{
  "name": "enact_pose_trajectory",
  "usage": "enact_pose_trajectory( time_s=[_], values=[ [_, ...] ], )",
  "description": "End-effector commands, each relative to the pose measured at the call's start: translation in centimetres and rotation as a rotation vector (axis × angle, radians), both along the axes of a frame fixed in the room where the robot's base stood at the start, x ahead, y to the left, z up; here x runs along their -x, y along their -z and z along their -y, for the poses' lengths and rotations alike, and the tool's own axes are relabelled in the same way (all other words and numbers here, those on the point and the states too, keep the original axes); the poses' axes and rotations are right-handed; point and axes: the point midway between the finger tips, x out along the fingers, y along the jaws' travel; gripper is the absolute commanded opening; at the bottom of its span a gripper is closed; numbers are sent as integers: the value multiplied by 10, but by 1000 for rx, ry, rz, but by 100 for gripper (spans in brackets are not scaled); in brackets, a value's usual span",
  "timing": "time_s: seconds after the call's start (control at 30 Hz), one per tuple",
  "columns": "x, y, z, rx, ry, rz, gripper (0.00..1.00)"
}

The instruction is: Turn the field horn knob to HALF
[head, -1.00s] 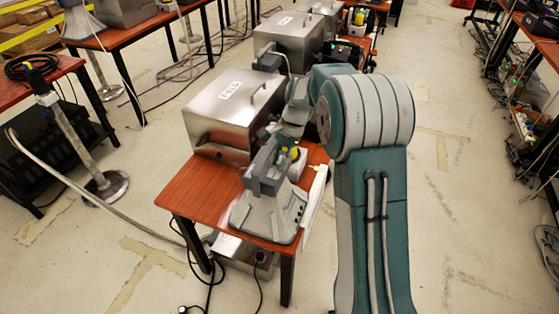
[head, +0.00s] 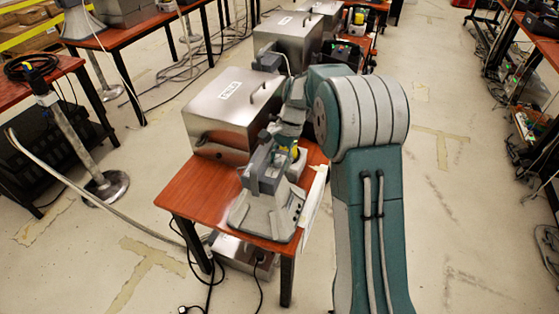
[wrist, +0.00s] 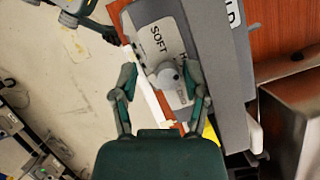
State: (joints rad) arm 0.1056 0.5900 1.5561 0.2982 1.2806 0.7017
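The grey field horn (head: 265,210) stands at the front of the red-brown table in the head view. In the wrist view its grey panel (wrist: 150,22) carries the word SOFT and a partly covered word starting with H. The round grey knob (wrist: 168,76) sits on this panel, below the words. My gripper (wrist: 160,78) is open, with one finger on each side of the knob. The knob is nearer the right finger; I cannot tell whether they touch. The knob's pointer setting is not clear. In the head view the knob and fingertips cannot be made out.
A steel box (head: 225,110) with a handle and a label stands behind the horn on the table (head: 185,195). Another steel box (head: 290,38) is farther back. Cables (head: 205,285) lie on the floor at left. The floor (head: 445,200) right of my arm is clear.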

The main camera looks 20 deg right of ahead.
Motion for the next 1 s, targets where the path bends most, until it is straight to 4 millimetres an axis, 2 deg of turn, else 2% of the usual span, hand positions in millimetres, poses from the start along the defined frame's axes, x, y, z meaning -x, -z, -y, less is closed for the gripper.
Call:
enact_pose_trajectory(
  time_s=[0.23, 0.33, 0.8, 1.0],
  values=[
    [0, -4, 0, -1, -1, 3, 64],
    [-3, -12, 3, -1, 0, 5, 64],
    [-25, -94, 32, 0, 1, 3, 64],
    [-28, -109, 37, -1, 0, 1, 64]
  ],
)
